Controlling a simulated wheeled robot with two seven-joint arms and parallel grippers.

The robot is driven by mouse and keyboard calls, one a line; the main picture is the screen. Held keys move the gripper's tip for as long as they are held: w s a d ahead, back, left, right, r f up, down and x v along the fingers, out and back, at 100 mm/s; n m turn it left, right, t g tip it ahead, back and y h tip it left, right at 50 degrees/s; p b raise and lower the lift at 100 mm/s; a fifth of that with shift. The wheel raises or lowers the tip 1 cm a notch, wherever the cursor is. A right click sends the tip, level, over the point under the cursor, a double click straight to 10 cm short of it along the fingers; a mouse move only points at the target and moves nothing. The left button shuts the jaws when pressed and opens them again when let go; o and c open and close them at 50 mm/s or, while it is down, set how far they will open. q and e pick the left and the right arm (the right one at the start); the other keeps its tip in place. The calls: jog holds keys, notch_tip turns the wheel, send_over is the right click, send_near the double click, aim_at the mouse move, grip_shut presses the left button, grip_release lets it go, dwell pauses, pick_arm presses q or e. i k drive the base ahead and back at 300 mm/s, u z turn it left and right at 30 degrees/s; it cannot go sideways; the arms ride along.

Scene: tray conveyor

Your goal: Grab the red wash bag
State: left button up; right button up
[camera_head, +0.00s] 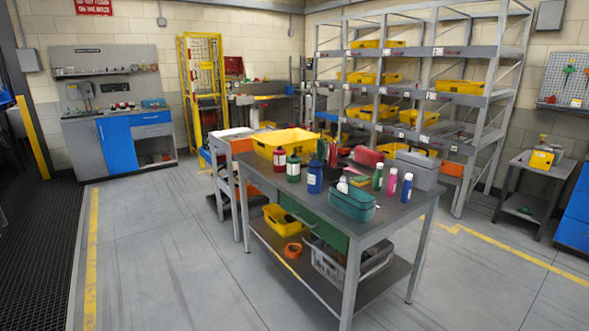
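A red bag-like item (367,155), which looks like the wash bag, lies towards the back of the grey worktable (397,217). It is small in the view and partly hidden by things in front of it. Neither of my grippers is in view.
Around it on the table are a yellow bin (272,151), several bottles, a blue jar (315,180), a teal basket (351,207) and a grey box (424,178). Lower shelf holds a grey crate (335,268). Shelving (487,130) stands behind. The floor (165,260) at left front is clear.

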aim_at(363, 156)
jog(key=u, duration=1.05)
jog(key=k, duration=1.3)
jog(key=u, duration=0.95)
jog(key=i, duration=1)
jog(key=z, duration=0.4)
jog(key=i, duration=2.35)
jog(key=z, duration=0.6)
jog(key=i, duration=2.05)
jog(key=z, duration=1.25)
jog(key=i, duration=1.1)
jog(key=z, duration=2.2)
jog(key=i, duration=1.4)
jog(key=z, duration=0.6)
